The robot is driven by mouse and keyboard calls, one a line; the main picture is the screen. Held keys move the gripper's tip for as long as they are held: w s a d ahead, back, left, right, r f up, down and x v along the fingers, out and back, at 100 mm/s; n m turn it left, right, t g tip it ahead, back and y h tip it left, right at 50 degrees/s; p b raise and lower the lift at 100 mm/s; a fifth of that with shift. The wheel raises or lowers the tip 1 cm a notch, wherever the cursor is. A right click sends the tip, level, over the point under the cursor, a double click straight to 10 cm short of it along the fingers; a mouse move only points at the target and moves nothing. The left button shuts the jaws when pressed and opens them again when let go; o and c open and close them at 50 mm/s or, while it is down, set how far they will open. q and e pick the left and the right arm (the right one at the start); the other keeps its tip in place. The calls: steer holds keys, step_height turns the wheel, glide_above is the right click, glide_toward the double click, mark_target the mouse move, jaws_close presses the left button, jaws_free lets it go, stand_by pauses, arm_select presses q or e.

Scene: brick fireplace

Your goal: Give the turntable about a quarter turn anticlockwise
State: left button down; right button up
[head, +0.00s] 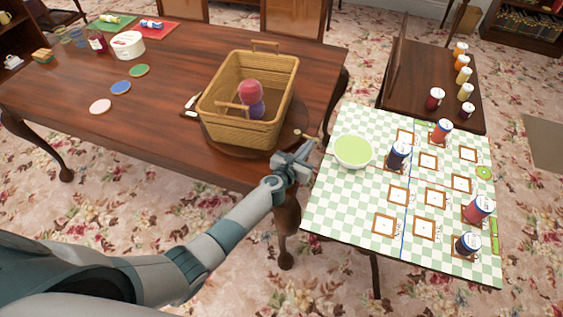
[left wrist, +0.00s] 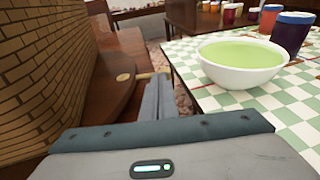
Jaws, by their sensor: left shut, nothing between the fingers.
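The turntable (head: 224,141) is a dark round wooden disc at the near right end of the brown table. A wicker basket stands on it and hides most of its top. A small pale round knob (head: 297,132) sits near its right rim. In the left wrist view, the turntable (left wrist: 108,72) shows beside the basket, with the knob (left wrist: 123,77) on it. My left gripper (head: 304,152) is shut and empty, just right of the turntable's near right edge and close to the knob. I cannot tell whether it touches the rim. My right gripper is not in view.
The wicker basket (head: 230,125) holds a red and a blue ball-like item. A checkered table (head: 335,207) with a green-filled white bowl (head: 353,152), jars and frames stands close on the right. Coasters (head: 121,87) lie left; the table's middle is clear.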

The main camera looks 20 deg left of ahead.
arm_select(q)
steer(key=w+y, duration=0.1)
steer(key=w+d+n, duration=0.1)
steer(key=shift+w+y+b, duration=0.4)
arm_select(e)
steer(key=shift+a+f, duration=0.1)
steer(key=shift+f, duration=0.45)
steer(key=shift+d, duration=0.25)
